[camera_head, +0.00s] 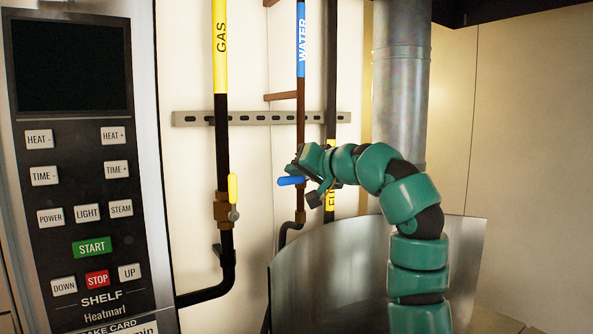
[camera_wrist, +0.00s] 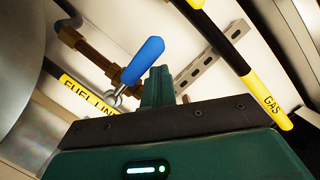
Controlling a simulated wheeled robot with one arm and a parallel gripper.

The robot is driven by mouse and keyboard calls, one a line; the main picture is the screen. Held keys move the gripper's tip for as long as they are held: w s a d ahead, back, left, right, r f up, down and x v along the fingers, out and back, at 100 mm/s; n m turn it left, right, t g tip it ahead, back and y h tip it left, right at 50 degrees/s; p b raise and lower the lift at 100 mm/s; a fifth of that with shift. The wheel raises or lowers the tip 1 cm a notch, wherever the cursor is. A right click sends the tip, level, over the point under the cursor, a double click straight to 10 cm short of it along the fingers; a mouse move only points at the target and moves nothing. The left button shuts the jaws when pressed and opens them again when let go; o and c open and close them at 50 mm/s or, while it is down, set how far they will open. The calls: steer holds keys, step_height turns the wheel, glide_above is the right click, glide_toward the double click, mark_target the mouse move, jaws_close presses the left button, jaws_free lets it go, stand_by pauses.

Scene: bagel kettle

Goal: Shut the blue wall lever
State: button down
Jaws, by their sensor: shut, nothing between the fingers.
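The blue wall lever (camera_head: 291,181) is on the copper-brown water pipe, which has a blue WATER label (camera_head: 301,38). In the head view its handle points left, roughly level, out across the pipe. In the wrist view the blue lever (camera_wrist: 143,60) slants up to the right from its valve. My gripper (camera_head: 296,166) is at the lever, just above it in the head view. In the wrist view my gripper (camera_wrist: 158,82) is shut and empty, with its fingertips right beside the blue handle. I cannot tell whether they touch it.
The gas pipe with its upright yellow lever (camera_head: 233,189) stands left of the water pipe. A yellow-labelled fuel line (camera_head: 331,206) runs just right of it. A curved metal kettle wall (camera_head: 335,285) stands below my arm. A control panel (camera_head: 85,190) fills the left side.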

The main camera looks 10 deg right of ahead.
steer(key=shift+a+f, duration=0.1)
steer(key=s+d+r+b, duration=0.1)
steer(key=s+d+r, duration=0.2)
steer(key=s+r, duration=0.3)
steer(key=s, duration=0.3)
steer(key=shift+d+r, duration=0.25)
steer(key=shift+r, duration=0.05)
stand_by(0.4)
